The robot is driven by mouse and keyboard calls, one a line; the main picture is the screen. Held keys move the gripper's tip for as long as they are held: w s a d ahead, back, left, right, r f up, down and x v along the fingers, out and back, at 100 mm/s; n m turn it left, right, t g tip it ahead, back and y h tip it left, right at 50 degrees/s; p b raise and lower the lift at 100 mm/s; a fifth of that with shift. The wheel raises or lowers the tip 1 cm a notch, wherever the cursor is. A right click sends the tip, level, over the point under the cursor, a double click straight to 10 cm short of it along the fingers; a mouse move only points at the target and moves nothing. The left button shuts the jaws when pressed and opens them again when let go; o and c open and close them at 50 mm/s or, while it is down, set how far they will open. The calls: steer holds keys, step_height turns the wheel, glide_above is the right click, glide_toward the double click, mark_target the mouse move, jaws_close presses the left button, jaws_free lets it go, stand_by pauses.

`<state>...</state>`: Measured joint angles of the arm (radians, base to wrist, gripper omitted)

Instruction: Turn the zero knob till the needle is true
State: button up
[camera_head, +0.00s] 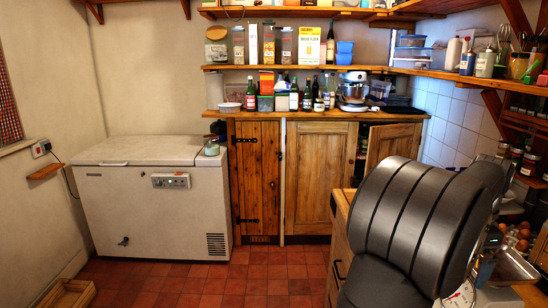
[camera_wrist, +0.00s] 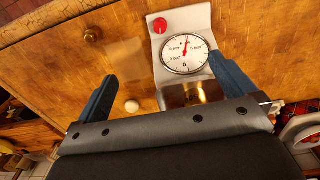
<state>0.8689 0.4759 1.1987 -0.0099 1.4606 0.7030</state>
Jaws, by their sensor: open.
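A kitchen scale with a round white dial (camera_wrist: 187,50) stands on the wooden worktop in the wrist view. A red zero knob (camera_wrist: 160,25) sits on its pale body beside the dial, on the far side from me. A thin red needle lies near the dial's middle; its exact reading is too small to tell. My gripper (camera_wrist: 163,69) is open and empty, its two blue-grey fingers spread wide. The right finger is near the dial's edge, and the knob lies beyond the fingertips. In the head view the dial (camera_head: 460,297) is partly hidden by my arm.
A shiny metal pan (camera_wrist: 192,95) is on the near side of the dial. Several eggs (camera_head: 518,238) and jars stand at the right.

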steer(key=c, duration=1.3)
steer(key=s+a+n+h, duration=0.1)
steer(key=s+a+f+n+t+h, duration=0.1)
steer(key=a+n, duration=0.1)
steer(key=s+a+f+n+t+h, duration=0.1)
steer(key=a+n, duration=0.1)
steer(key=shift+s+f, duration=0.15)
steer(key=shift+s, duration=0.05)
steer(key=shift+c, duration=0.3)
steer(key=shift+n+h, duration=0.4)
steer(key=shift+n, duration=0.3)
steer(key=x, duration=1.1)
steer(key=a+x, duration=0.1)
steer(key=x, duration=0.5)
steer(key=shift+f, duration=0.4)
steer(key=shift+c, duration=0.2)
steer(key=c, duration=0.7)
